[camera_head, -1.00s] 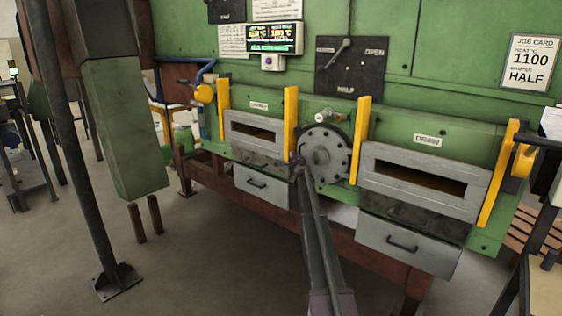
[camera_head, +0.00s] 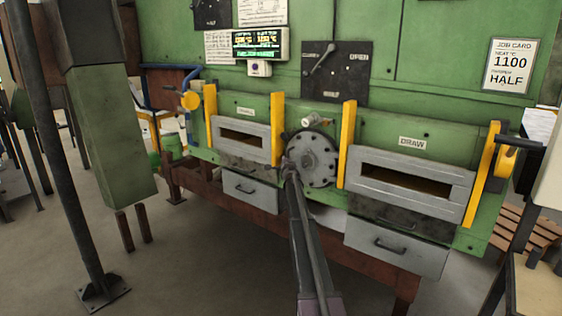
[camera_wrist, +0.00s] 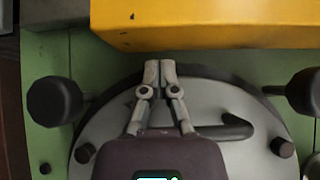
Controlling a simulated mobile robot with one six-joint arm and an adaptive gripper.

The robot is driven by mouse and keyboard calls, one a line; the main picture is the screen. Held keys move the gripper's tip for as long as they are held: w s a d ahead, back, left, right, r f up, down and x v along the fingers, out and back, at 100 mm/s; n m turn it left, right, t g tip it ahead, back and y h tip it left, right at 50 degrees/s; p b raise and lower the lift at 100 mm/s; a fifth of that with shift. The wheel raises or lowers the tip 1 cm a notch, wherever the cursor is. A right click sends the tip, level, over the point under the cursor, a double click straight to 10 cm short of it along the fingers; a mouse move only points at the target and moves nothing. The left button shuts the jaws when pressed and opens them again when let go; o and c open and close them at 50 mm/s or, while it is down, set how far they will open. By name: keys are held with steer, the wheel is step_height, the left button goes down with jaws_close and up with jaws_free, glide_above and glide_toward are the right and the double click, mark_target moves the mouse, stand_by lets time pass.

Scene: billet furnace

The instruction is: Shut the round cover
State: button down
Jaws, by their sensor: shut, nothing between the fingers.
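The round cover (camera_head: 318,162) is a dark grey disc with studs around its rim, on the green furnace front between two yellow posts. It seems to lie roughly along the furnace face; I cannot tell whether it is fully seated. My gripper (camera_head: 292,163) is in front of the cover's left part in the head view. In the wrist view my gripper (camera_wrist: 160,68) is shut and empty, with its tips over the cover's edge beside a yellow post. The cover's face (camera_wrist: 235,110) carries a dark bent handle (camera_wrist: 228,131), partly hidden by my gripper. Contact cannot be told.
Yellow posts (camera_head: 347,145) (camera_head: 277,128) flank the cover. Slotted grey doors stand left (camera_head: 242,138) and right (camera_head: 412,187), with drawers below. Dark knobs (camera_wrist: 54,101) (camera_wrist: 304,91) stick out beside the cover. A lever panel (camera_head: 335,75) is above. A black post (camera_head: 62,160) stands at the left.

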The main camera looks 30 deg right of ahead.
steer(key=s+a, duration=0.4)
steer(key=a, duration=0.9)
steer(key=shift+a, duration=0.35)
steer(key=s+a+f+n+g+y+p, duration=0.15)
steer(key=s+a+n+y, duration=0.35)
steer(key=a, duration=0.6)
steer(key=s+a+n+g+y+p, duration=0.25)
steer(key=s+a+n, duration=0.3)
steer(key=a, duration=0.45)
steer(key=s+a+f+n+g+y+p, duration=0.1)
steer(key=s+a+n+y+p, duration=0.1)
steer(key=s+a+n+y, duration=0.65)
steer(key=s+a+f+g+h+p, duration=0.3)
steer(key=s+a+g+h, duration=0.2)
steer(key=s+a, duration=0.7)
steer(key=s+d+n+g+h+p, duration=0.1)
steer(key=s+g+h, duration=0.1)
steer(key=s, duration=0.9)
steer(key=s+f+n+g+h+p, duration=0.1)
steer(key=s+g, duration=0.3)
steer(key=s, duration=0.7)
steer(key=shift+d+n+g+h+p, duration=0.3)
steer(key=shift+d+n+h+p, duration=0.15)
steer(key=shift+n+h, duration=0.2)
steer(key=shift+a, duration=0.1)
